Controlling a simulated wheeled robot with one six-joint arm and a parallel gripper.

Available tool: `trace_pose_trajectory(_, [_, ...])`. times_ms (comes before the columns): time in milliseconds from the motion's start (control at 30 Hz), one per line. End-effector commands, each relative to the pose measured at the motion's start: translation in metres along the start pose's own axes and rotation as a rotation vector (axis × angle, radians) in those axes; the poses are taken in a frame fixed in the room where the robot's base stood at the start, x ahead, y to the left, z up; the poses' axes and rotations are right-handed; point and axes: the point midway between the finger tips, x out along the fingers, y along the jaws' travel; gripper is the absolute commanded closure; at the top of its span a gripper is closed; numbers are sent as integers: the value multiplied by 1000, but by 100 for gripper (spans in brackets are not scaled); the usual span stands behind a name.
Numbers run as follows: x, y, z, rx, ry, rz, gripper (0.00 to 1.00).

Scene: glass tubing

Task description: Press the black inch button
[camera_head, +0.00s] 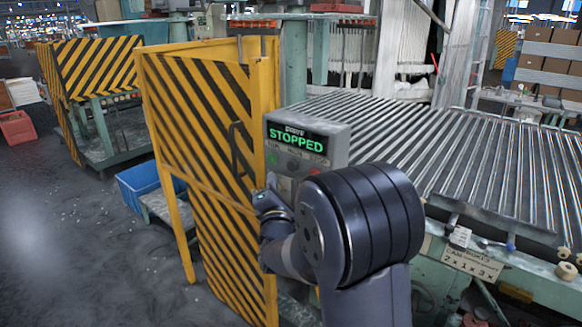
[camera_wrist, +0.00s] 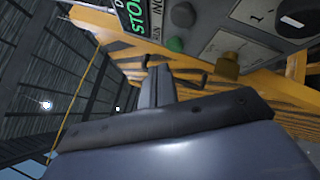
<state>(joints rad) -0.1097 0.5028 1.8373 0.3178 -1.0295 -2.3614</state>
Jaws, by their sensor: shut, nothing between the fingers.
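A grey control box (camera_head: 335,140) with a green STOPPED display (camera_head: 297,139) stands beside the striped guard. In the wrist view, part of its panel (camera_wrist: 225,43) fills the top, with a green button (camera_wrist: 176,44) and cut-off lettering that reads "INC".
A yellow-and-black striped guard (camera_head: 205,120) stands directly left of the box. A roller bed (camera_head: 450,150) spreads to the right. A blue bin (camera_head: 138,186) is behind the guard. Open floor (camera_head: 60,240) lies at the left.

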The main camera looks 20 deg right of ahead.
Motion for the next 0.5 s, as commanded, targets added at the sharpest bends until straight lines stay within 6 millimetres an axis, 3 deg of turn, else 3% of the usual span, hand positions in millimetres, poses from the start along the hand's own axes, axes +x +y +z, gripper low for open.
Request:
trace_pose_trajectory(200, [20,-16,14,1,-2,0,100])
trace_pose_trajectory(500, [32,-23,23,1,0,0,100])
